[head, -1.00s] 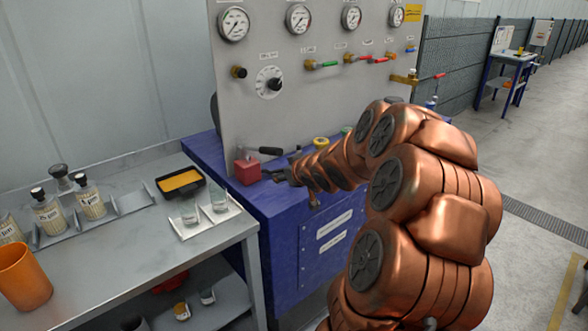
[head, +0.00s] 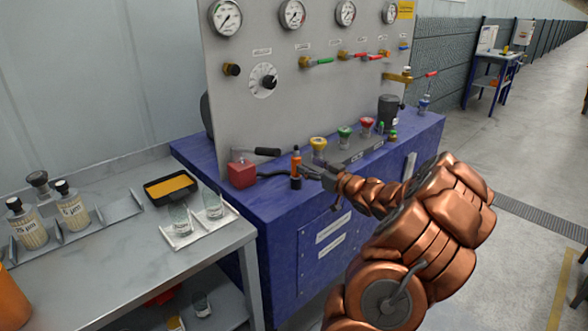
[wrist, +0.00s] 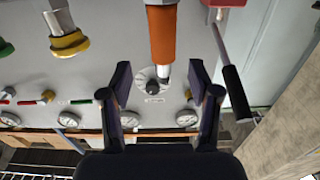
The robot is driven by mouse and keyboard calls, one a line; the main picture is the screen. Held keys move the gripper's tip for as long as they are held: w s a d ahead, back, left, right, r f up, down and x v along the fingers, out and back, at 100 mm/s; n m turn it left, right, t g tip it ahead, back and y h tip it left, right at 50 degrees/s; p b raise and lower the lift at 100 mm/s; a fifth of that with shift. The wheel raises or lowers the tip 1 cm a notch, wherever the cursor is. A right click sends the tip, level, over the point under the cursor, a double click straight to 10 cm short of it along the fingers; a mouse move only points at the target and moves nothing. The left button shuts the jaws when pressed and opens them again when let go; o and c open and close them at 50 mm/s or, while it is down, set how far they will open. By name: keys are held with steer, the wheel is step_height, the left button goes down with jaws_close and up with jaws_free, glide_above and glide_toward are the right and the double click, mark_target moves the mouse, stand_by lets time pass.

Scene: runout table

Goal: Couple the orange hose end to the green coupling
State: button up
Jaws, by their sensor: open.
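The orange hose end (head: 296,166) stands upright on the blue bench, right of the red block. My gripper (head: 308,172) is open just to its right, with the fingers pointing toward it. In the wrist view the orange hose end (wrist: 162,36) hangs into the picture from the top, its pale metal tip between the open fingertips (wrist: 160,73). No finger visibly touches it. The green coupling (head: 344,133) is on the bench strip, between the yellow and red couplings. In the wrist view the green coupling (wrist: 6,47) is cut by the left edge.
The yellow coupling (head: 318,146) is nearest the hose end; the red coupling (head: 366,124) is farther right. A red block (head: 242,174) with a black-handled lever (head: 267,152) stands left. The gauge panel (head: 285,110) rises behind. A side table (head: 110,275) with bottles is at left.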

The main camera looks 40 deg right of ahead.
mark_target(299, 161)
steer(key=shift+w+a+r+p, duration=0.15)
steer(key=shift+w+p, duration=0.3)
steer(key=shift+w, duration=2.6)
jaws_close()
